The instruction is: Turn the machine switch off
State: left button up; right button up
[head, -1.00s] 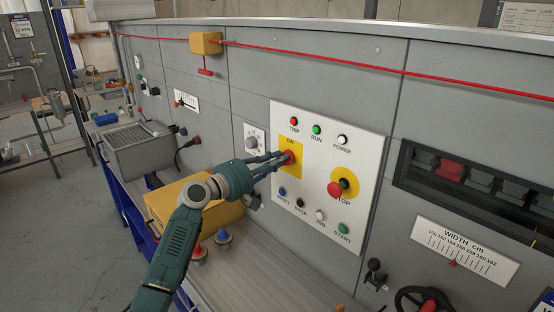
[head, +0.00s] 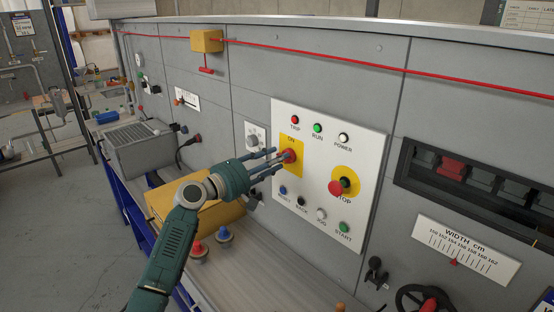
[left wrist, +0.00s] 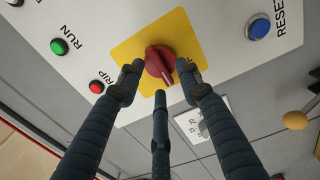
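The machine switch is a red rotary knob (head: 289,156) on a yellow plate marked ON, on the white control panel (head: 367,225). In the left wrist view the red knob (left wrist: 158,62) stands slightly tilted on its yellow plate (left wrist: 178,25). My left gripper (head: 277,160) points at the knob. In the left wrist view my left gripper (left wrist: 158,80) has its fingers spread, two on either side of the knob and one below it. The fingers look apart from the knob, though exact contact is hard to tell. Part of the plate's lettering is hidden by a finger. My right gripper is not in view.
A red STOP button (head: 337,187) on yellow sits to the right of the switch. Indicator lamps run above and small buttons below. A yellow box (head: 190,205) lies under my left arm. A red cord (head: 400,68) runs along the wall above.

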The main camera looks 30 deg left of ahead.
pick_arm(q)
jog(key=v, duration=1.1)
jog(key=shift+a+f, duration=0.1)
